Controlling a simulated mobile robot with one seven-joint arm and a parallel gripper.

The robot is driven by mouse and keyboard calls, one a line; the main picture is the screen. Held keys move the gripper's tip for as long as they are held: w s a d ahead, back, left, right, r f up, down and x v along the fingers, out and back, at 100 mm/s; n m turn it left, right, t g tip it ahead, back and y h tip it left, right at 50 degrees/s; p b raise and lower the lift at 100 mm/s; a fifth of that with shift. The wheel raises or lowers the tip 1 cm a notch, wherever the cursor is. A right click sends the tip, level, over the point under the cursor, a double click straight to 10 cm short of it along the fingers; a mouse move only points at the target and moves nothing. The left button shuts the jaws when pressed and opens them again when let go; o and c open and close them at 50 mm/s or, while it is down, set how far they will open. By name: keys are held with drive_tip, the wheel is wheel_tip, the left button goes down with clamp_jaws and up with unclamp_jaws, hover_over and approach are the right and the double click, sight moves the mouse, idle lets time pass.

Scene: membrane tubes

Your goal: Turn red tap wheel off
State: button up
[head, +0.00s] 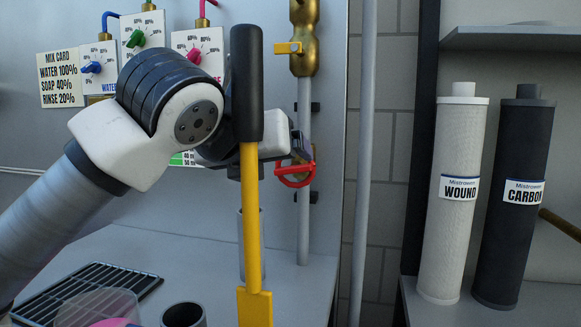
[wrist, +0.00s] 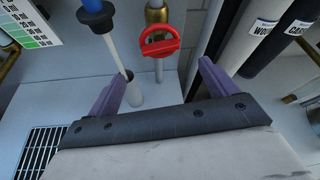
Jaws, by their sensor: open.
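The red tap wheel (head: 294,174) is on a vertical grey pipe below a brass fitting in the head view. In the wrist view the red tap wheel (wrist: 160,42) is a ring with a crossbar, just beyond my fingertips and roughly centred between them. My gripper (wrist: 164,72) is open, with two purple fingers spread apart and nothing between them. The fingers appear apart from the wheel. In the head view my gripper is mostly hidden behind a yellow lever with a black grip (head: 249,190).
Two upright filter cylinders, white (head: 458,195) and black (head: 513,200), stand on the right. Blue (head: 91,67) and green (head: 136,38) dials are on the wall at left. A black grate (head: 90,285) lies on the bench. A white rod (wrist: 119,58) stands near my left finger.

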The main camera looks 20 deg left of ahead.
sight(292, 169)
drive_tip(key=x, duration=0.8)
drive_tip(key=shift+w+d+f, duration=0.1)
drive_tip(key=shift+w+f, duration=0.05)
drive_tip(key=shift+w, duration=0.2)
drive_tip(key=c, duration=1)
drive_tip(key=shift+f+m+y+b, duration=0.2)
drive_tip(key=shift+m+y+b, duration=0.15)
drive_tip(key=shift+b, duration=0.3)
drive_tip(key=shift+d+r+m+b, duration=0.1)
drive_tip(key=shift+m+b, duration=0.3)
drive_tip(key=shift+m, duration=0.05)
drive_tip(key=shift+r+y, duration=0.1)
drive_tip(key=shift+y, duration=0.15)
drive_tip(key=o, duration=1)
